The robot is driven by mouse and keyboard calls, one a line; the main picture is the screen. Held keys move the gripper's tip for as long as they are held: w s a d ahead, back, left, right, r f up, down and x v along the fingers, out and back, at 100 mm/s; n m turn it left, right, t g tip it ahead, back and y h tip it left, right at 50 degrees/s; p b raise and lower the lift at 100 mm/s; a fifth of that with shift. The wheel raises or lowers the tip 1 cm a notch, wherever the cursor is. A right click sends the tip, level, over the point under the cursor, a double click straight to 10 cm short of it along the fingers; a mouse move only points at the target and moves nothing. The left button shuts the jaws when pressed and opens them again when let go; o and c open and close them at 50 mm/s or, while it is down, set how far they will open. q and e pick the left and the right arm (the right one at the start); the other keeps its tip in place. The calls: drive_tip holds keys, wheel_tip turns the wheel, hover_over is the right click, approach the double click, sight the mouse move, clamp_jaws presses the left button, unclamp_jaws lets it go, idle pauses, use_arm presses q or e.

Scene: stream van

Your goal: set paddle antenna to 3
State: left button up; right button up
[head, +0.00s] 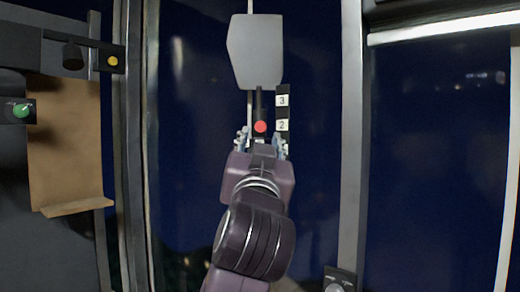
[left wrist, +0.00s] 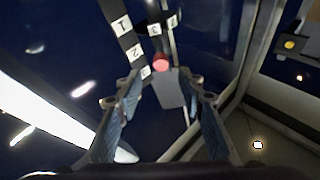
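The paddle antenna (head: 254,52) is a flat grey plate on a thin upright rod, at the top middle of the head view. Below it is a dark stem with a red round marker (head: 260,127), level with the "2" on a black scale strip (head: 282,101); "3" is above. My left gripper (head: 262,143) is just below the marker, its fingers either side. In the left wrist view the fingers (left wrist: 162,85) are spread apart, with the red marker (left wrist: 161,63) and grey plate (left wrist: 168,90) showing between them. The strip's lower end is hidden by my gripper. My right gripper is not in view.
Metal window posts (head: 351,150) stand right of the antenna, and a frame stands left. A brown board (head: 65,145), green knob (head: 22,110) and yellow button (head: 112,61) are at the far left. Another knob (head: 334,288) is at the bottom right.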

use_arm(q)
drive_tip(key=shift+v, duration=1.95)
